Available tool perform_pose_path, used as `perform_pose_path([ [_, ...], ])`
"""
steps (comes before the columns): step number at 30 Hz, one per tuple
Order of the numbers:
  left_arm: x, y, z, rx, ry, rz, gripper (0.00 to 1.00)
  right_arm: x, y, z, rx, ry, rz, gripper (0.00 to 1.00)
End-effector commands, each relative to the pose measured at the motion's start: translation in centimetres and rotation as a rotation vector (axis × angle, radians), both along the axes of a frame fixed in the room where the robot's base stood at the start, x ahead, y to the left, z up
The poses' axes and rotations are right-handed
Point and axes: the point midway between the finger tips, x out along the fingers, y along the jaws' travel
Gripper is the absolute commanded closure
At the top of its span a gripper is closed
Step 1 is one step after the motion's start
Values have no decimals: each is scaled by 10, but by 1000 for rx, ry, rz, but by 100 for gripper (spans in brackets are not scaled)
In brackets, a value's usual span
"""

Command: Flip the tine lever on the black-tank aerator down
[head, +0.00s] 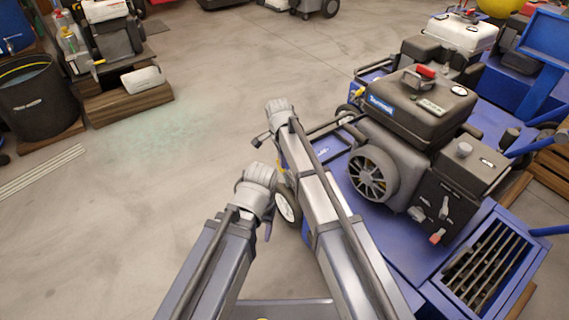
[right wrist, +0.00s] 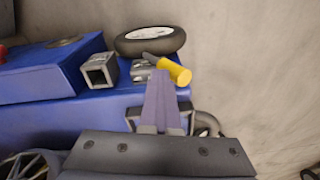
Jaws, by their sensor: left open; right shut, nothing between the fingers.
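The black-tank aerator (head: 425,105) stands at the right in the head view, its black engine on a blue deck. In the right wrist view a lever with a yellow grip (right wrist: 175,72) sits by a metal bracket at the deck's edge. I take it for the tine lever; I cannot tell whether it is up or down. My right gripper (head: 280,112) is shut and empty at the aerator's far left corner. Its fingers (right wrist: 162,88) end right beside the yellow grip; contact is unclear. My left gripper (head: 262,200) is open and empty, over the floor left of the aerator.
A white-tank machine (head: 462,35) stands behind the black-tank aerator. A wheel (right wrist: 150,40) lies just beyond the lever in the right wrist view. A black bucket (head: 38,100) and a wooden pallet (head: 130,102) stand at the far left. The floor between is clear.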

Motion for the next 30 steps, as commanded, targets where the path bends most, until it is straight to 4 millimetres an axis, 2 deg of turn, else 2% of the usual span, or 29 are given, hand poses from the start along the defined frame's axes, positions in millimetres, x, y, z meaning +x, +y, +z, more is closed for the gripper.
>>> perform_pose_path([
  [20, 0, 0, 0, 0, 0, 0, 43, 7, 5, 0, 6, -7, 3, 100],
  [26, 0, 0, 5, 0, 0, 0, 43, 0, -2, 5, 6, -6, 2, 100],
  [30, 0, 0, 15, 0, 1, 0, 43, -13, -15, 15, 3, -3, -1, 100],
])
